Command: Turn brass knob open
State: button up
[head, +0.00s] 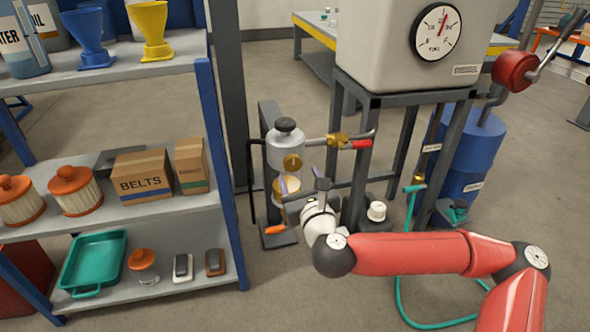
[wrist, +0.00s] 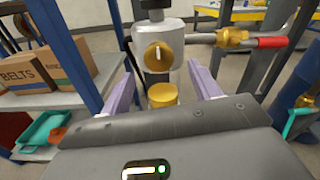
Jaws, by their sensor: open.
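A round brass knob (head: 292,163) sits on the front of a small pale grey cylinder unit (head: 285,146). In the wrist view the knob (wrist: 158,55) shows a pale upright mark on its face. A second brass round part (wrist: 163,94) is just below it; its lower side is hidden by my gripper body. My gripper (wrist: 163,82) is open, with pale purple fingers on either side of the lower brass part. The knob appears beyond and above the fingers, with no contact visible. In the head view my gripper (head: 291,188) is partly hidden by my wrist.
A brass valve with a red handle (head: 361,145) sticks out right of the cylinder. A blue-post shelf (head: 110,220) with boxes stands at the left. A grey stand (head: 364,150) carries the gauge tank at the right. A teal hose (head: 402,290) lies on the floor.

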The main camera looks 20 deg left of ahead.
aim_at(294, 166)
jog(key=x, duration=0.5)
jog(key=shift+a, duration=0.1)
jog(key=c, duration=1)
